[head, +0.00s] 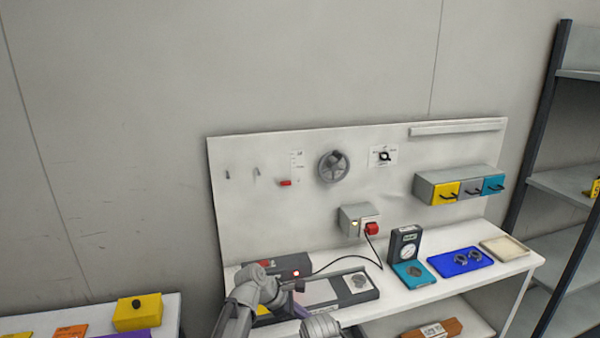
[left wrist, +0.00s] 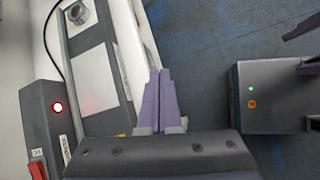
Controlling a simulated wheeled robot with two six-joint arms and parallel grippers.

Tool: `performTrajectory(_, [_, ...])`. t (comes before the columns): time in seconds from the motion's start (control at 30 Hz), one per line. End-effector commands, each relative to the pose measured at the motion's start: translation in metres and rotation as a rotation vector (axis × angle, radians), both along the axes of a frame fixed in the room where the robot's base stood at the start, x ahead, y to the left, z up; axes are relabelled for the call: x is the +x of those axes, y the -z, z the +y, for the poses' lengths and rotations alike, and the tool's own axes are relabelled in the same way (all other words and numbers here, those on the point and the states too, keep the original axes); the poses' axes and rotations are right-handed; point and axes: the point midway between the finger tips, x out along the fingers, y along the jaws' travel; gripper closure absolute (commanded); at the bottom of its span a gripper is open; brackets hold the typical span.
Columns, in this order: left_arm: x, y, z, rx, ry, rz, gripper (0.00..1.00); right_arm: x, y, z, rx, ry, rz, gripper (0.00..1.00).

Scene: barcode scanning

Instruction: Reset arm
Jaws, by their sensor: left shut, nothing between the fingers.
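My left gripper (left wrist: 160,75) shows in the left wrist view, with its two purple fingers pressed together and nothing between them. It is over the front edge of the white table, beside the grey scanning station (head: 364,292). In the head view my left arm's grey links are at the bottom, in front of the station, and its fingers are not clear there. The dark box with a lit red lamp (left wrist: 57,107) is left of the fingers in the wrist view. A round metal part (left wrist: 78,12) lies on the station's far end.
A gauge stand (head: 406,246), a blue tray (head: 446,268) with metal rings and a beige tray (head: 504,248) stand on the table's right. A black cable (head: 340,260) runs from the lamp box to a wall socket box. A yellow box (head: 137,312) is at lower left.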

Motion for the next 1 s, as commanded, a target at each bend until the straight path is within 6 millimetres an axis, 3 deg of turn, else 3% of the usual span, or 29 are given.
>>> performTrajectory(0.27, [-0.029, 0.018, 0.042, 0.203, 0.280, -0.166, 1.00, 0.000, 0.000, 0.000, 0.000, 0.000, 0.000, 0.50])
performTrajectory(0.53, [-0.078, 0.039, 0.112, 0.509, 0.821, -0.348, 1.00, 0.000, 0.000, 0.000, 0.000, 0.000, 0.000, 0.50])
performTrajectory(0.7, [-0.100, 0.045, 0.147, 0.623, 1.107, -0.388, 1.00, 0.000, 0.000, 0.000, 0.000, 0.000, 0.000, 0.50])
performTrajectory(1.0, [-0.132, 0.048, 0.190, 0.721, 1.489, -0.396, 1.00, 0.000, 0.000, 0.000, 0.000, 0.000, 0.000, 0.50])
